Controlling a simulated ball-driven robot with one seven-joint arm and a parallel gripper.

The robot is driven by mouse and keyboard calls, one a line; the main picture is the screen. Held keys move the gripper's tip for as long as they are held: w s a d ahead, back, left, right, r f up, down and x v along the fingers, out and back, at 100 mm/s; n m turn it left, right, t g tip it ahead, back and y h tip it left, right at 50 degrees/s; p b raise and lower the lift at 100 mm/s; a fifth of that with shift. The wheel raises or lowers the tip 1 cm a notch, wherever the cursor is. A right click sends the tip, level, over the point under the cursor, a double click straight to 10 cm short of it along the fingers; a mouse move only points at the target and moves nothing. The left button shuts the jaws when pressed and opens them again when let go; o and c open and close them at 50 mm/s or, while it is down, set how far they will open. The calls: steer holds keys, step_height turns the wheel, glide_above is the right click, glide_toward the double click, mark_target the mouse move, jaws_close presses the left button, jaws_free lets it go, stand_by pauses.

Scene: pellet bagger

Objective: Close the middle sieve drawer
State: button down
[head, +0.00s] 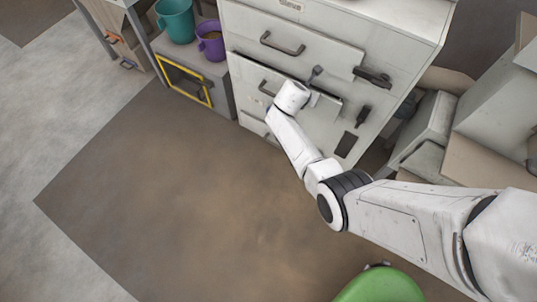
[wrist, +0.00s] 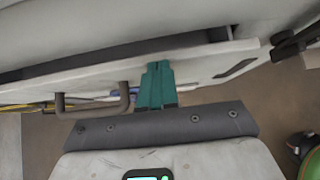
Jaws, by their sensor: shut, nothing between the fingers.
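The middle sieve drawer (head: 250,72) is in the pale cabinet in the head view, partly behind my wrist. It stands a little out, with a dark gap along its top edge. In the wrist view, its front panel (wrist: 205,66) crosses the picture, with the gap above it and its dark handle (wrist: 92,103) at left. My gripper (wrist: 157,66) has teal fingers, shut and empty. They are in front of the panel, right of the handle, with tips near its top edge. I cannot tell whether they touch it. The fingers are hidden in the head view.
The drawer above, with its handle (head: 282,45), looks shut. A dark latch (head: 372,77) sticks out at the cabinet's right. Teal (head: 175,22) and purple (head: 211,42) buckets stand on a low grey unit at left. Boxes (head: 495,125) crowd the right.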

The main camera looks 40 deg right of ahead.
steer(key=shift+w+d+b, duration=0.15)
steer(key=shift+w+d, duration=0.05)
steer(key=shift+d, duration=0.4)
steer(key=shift+w+d+b, duration=0.15)
steer(key=shift+d, duration=0.4)
steer(key=a+f+p+v, duration=0.1)
steer(key=p+v, duration=0.3)
steer(key=v, duration=0.9)
steer(key=shift+s+a+f+p, duration=0.25)
steer(key=shift+a+f+p, duration=0.05)
steer(key=shift+a+f, duration=0.2)
